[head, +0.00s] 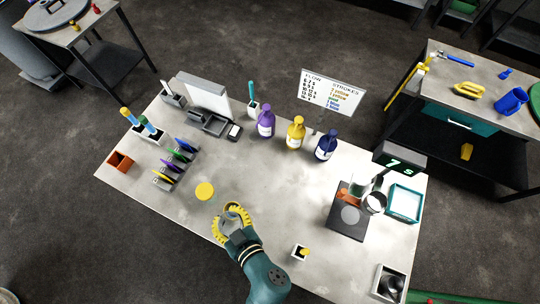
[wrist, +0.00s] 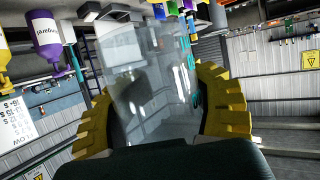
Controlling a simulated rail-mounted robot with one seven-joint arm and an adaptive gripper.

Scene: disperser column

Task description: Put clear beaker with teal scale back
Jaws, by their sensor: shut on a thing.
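A clear beaker with teal scale marks (wrist: 150,90) sits between the yellow fingers of my gripper (wrist: 165,110) in the wrist view. The fingers are shut on its two sides, and the teal marks show on its right side. In the head view my gripper (head: 232,218) is over the front left part of the table (head: 270,190). The beaker there (head: 236,211) is small and partly hidden by the gripper. I cannot tell its tilt or its height above the table. A flat yellow disc (head: 204,190) lies just beyond and left of my gripper.
A rack of coloured discs (head: 172,167) stands left. Purple (head: 266,121), yellow (head: 296,132) and blue (head: 326,146) bottles stand at the back. A black-based device (head: 347,222) and a teal-rimmed tray (head: 404,203) are right. The table middle is clear.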

